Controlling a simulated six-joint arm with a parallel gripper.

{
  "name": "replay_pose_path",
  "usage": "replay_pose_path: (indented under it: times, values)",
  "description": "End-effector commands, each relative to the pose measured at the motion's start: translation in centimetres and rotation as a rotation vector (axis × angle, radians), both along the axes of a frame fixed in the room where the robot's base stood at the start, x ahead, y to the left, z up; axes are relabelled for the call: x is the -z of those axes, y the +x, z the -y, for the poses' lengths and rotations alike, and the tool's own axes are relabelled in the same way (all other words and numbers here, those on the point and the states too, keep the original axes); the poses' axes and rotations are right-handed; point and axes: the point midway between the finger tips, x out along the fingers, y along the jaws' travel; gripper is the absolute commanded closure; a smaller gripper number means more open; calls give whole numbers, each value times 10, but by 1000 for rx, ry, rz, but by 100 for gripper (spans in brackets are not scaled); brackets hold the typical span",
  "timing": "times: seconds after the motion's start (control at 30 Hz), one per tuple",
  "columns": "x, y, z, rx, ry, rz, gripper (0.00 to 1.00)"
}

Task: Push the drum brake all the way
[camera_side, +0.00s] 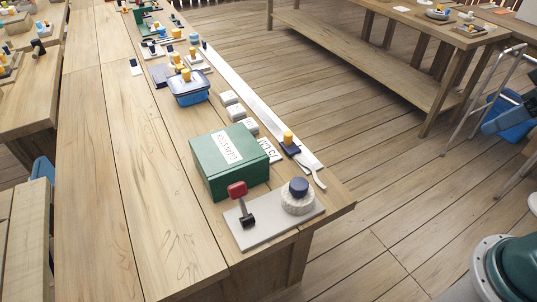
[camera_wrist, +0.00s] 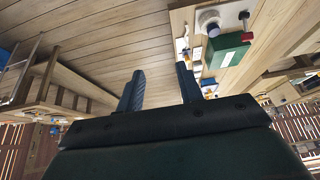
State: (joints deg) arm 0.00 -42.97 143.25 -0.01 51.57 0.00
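A pale round drum with a dark blue top (camera_side: 298,198) sits on a light grey plate (camera_side: 262,233) at the near corner of the long wooden table. A lever with a red grip (camera_side: 237,190) and a black foot stands on the left of the same plate, apart from the drum, its grip raised. In the wrist view the drum (camera_wrist: 208,22) and the red grip (camera_wrist: 246,37) appear small near the top right. My gripper (camera_wrist: 160,72) has its two dark fingers apart with nothing between them. It is far from the plate and is not visible in the side view.
A green box with a white label (camera_side: 228,160) stands just behind the plate. A yellow-topped dark blue piece (camera_side: 289,144) sits on a pale strip at the table's right edge. A blue bin (camera_side: 188,90) and several small items stand farther back. The table's left side is largely clear.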

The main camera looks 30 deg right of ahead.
Motion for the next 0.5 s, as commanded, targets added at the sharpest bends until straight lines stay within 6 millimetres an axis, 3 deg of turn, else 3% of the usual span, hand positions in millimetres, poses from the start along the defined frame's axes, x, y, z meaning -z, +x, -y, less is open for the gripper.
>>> replay_pose_path:
  times: [0.03, 0.17, 0.37, 0.5]
  values:
    - [0, 0, 0, 0, 0, 0, 64]
    - [-1, 1, 0, -8, -3, -1, 38]
    - [-8, 12, -4, -93, -38, -16, 38]
    - [-17, 30, -11, -231, -92, -40, 38]
